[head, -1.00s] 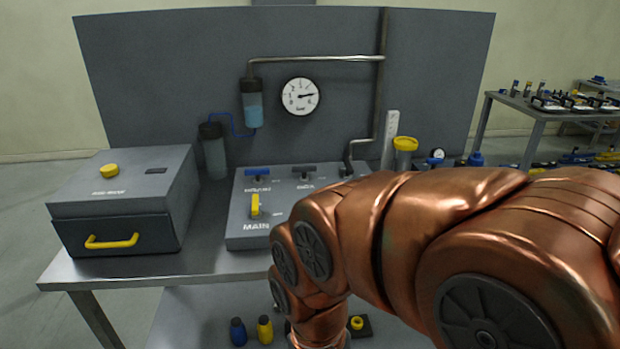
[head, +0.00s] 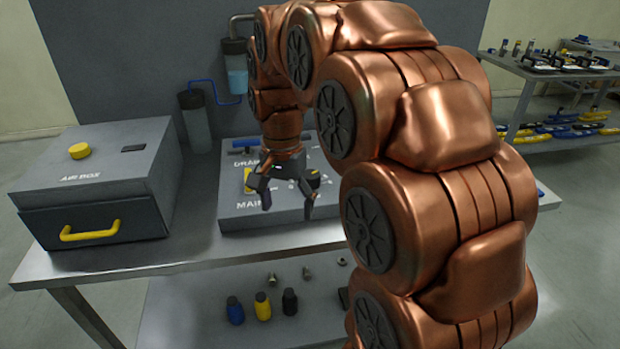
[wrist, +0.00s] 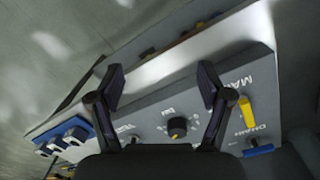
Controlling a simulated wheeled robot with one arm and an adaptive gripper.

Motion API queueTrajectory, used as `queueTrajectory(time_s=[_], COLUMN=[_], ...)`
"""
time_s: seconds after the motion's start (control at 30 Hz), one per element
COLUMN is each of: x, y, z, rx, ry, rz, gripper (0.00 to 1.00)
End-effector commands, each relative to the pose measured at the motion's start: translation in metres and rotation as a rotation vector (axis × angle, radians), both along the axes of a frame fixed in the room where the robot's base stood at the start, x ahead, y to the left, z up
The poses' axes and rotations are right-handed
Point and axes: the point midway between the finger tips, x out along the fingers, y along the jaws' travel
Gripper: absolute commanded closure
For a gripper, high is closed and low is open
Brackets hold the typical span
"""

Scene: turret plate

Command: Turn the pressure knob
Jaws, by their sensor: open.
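My gripper (head: 288,202) is open above the front of the grey control panel (head: 250,218), its fingers pointing down and spread apart. A black round knob with a yellow mark (head: 313,178) shows just behind the right finger. In the wrist view the knob (wrist: 177,127) lies between the two open fingers (wrist: 162,90), nearer the palm side than the tips, and no contact shows. Small lettering by it is too blurred to read. The yellow lever (wrist: 246,111) beside MAIN and the blue DRAIN handle (wrist: 258,150) are to its right. My arm hides part of the panel.
The AIR BOX (head: 100,180) with a yellow drawer handle stands left of the panel. Behind are a water-filled cylinder (head: 236,68) and a grey one (head: 196,125). Small bottles (head: 262,306) stand on the lower shelf. The metal tabletop (head: 190,240) is bare at the front left.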

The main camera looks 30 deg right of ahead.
Motion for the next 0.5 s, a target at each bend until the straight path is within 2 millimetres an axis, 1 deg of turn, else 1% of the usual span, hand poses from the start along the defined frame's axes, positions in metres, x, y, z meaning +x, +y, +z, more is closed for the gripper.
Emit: queueTrajectory(time_s=[0.03,0.2,0.27,0.4,0.5], x=[0.017,0.062,0.078,0.109,0.128], y=[-0.011,-0.045,-0.059,-0.092,-0.115], z=[-0.002,0.000,0.000,-0.005,-0.008], rx=[-0.004,-0.020,-0.025,-0.035,-0.041], ry=[-0.003,-0.020,-0.026,-0.038,-0.046], rz=[-0.067,-0.303,-0.386,-0.581,-0.712], gripper=[0.22,0.22,0.22,0.22,0.22])
